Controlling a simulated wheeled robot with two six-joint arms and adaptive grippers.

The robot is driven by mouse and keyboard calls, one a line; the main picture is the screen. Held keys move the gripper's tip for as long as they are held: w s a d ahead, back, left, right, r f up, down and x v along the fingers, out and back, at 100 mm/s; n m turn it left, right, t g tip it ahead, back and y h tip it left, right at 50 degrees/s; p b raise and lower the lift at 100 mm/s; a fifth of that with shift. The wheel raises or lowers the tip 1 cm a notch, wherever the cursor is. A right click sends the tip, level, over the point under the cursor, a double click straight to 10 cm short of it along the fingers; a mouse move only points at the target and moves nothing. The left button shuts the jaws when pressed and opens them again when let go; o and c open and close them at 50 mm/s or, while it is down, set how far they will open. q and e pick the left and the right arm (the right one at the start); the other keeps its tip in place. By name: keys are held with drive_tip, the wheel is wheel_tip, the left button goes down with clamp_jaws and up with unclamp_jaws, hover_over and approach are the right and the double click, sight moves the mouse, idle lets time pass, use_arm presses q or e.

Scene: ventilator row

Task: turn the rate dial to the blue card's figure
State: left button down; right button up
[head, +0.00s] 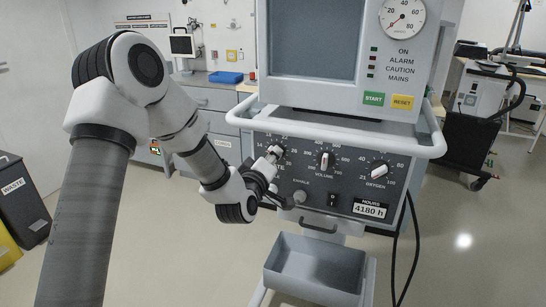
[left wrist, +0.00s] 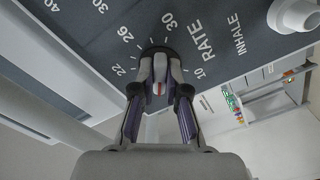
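The rate dial (head: 275,151) is the leftmost of three knobs on the ventilator's dark panel. In the left wrist view its pale knob (left wrist: 160,62) sits between my fingertips, with figures such as 10, 22, 26 and 30 around it. My left gripper (head: 273,163) is at the dial, and in the left wrist view its two fingers (left wrist: 160,76) close on the knob's sides. A red mark shows between the fingers. The fingers partly hide the dial, and I cannot read its exact setting. No blue card can be made out. My right gripper is not in view.
The volume dial (head: 325,160) and oxygen dial (head: 379,172) are to the right. A pale rail (head: 340,137) runs above the panel, and an inhale port (head: 300,196) and grey tray (head: 314,270) are below. Dark cables hang at the right.

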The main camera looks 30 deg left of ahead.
use_arm(q)
drive_tip(key=m, duration=0.5)
drive_tip(key=shift+f+p, duration=0.1)
drive_tip(key=shift+p, duration=0.25)
drive_tip(key=c, duration=1.2)
unclamp_jaws()
drive_tip(key=shift+s, duration=0.1)
drive_tip(key=v, duration=0.7)
drive_tip(key=shift+s, duration=0.2)
